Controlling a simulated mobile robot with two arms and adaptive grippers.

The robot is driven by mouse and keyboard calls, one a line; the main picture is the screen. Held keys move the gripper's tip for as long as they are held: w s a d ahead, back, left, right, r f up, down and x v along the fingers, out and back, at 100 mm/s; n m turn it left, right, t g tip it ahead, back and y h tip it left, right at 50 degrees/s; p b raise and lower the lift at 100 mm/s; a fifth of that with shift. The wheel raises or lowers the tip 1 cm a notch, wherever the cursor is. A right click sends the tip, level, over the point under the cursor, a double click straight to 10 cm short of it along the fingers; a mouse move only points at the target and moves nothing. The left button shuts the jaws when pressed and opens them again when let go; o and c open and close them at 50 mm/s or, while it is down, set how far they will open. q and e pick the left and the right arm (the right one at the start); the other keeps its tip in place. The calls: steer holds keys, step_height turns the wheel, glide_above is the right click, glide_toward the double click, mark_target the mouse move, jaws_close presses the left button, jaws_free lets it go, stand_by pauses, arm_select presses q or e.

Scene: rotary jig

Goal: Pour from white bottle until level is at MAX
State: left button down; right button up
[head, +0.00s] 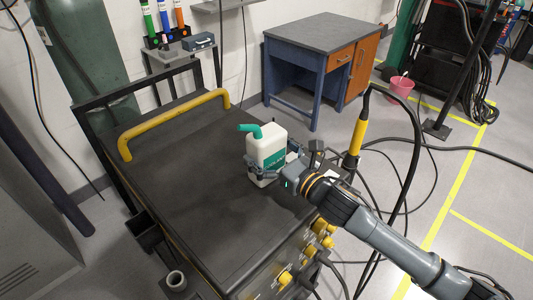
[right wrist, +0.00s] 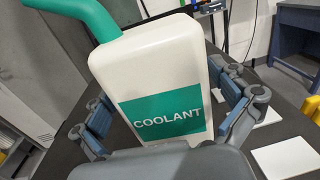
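The white bottle (head: 266,146) stands upright on the dark cart top. It has a green spout bent to the left and a green label reading COOLANT. In the right wrist view the bottle (right wrist: 155,70) fills the middle, close to the camera. My right gripper (head: 268,166) is at the bottle with one finger on each side of it. In the right wrist view its fingers (right wrist: 168,120) look spread, with narrow gaps to the bottle's sides. No MAX mark or liquid level shows. My left gripper is not in view.
The cart top (head: 190,175) is mostly clear, with a yellow handle (head: 175,118) at its far left. A grey open cylinder (head: 176,281) is below the cart's near left edge. Yellow knobs (head: 285,278) line the cart's front. A blue desk (head: 325,50) stands behind.

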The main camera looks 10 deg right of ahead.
steer(key=c, duration=1.4)
steer(key=shift+w+r, duration=0.1)
steer(key=shift+r, duration=0.05)
steer(key=shift+r, duration=0.1)
steer(key=shift+r, duration=0.65)
steer(key=s+r+p, duration=0.2)
steer(key=s+r, duration=0.1)
steer(key=s, duration=0.1)
steer(key=s+r+p, duration=0.2)
steer(key=s+r, duration=0.2)
steer(key=s, duration=0.1)
steer(key=s+r+p, duration=0.2)
steer(key=s+r, duration=0.2)
steer(key=s, duration=0.1)
steer(key=shift+a+r, duration=0.2)
steer(key=shift+a, duration=0.15)
